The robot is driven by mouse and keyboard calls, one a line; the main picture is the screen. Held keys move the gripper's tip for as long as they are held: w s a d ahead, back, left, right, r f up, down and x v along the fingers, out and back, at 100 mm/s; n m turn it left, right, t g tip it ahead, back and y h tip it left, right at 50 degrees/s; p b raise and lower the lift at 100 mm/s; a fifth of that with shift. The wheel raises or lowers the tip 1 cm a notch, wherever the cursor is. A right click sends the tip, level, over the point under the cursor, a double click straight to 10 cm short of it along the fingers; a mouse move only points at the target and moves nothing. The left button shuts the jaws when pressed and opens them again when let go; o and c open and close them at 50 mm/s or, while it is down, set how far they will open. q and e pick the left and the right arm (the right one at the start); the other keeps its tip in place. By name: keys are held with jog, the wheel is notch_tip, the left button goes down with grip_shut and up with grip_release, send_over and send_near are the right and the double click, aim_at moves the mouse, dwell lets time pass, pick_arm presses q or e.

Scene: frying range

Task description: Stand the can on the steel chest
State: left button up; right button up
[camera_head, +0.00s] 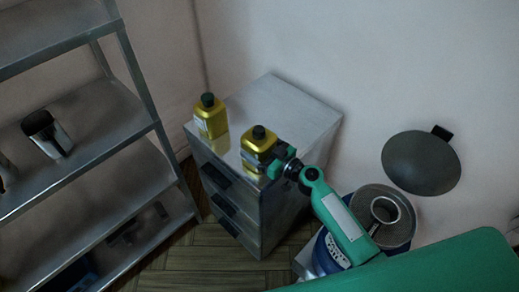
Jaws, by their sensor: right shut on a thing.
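The steel chest (287,100) stands against the wall in the middle of the view, with drawers on its front. One yellow can (211,118) with a dark cap stands upright on its top at the left. A second yellow can (259,144) with a dark cap is upright over the chest top, near its front edge. My right gripper (273,162) is shut on this second can from the right. I cannot tell whether its base touches the chest. My left gripper is not in view.
A metal shelf rack (90,118) stands at the left, with a dark-and-light container (46,133) on one shelf. A dark round lid or pan (421,162) is by the wall at the right. A pan (399,232) sits below it. The back right of the chest top is clear.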

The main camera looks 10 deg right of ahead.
jog(key=shift+f, duration=0.15)
jog(key=o, duration=1.1)
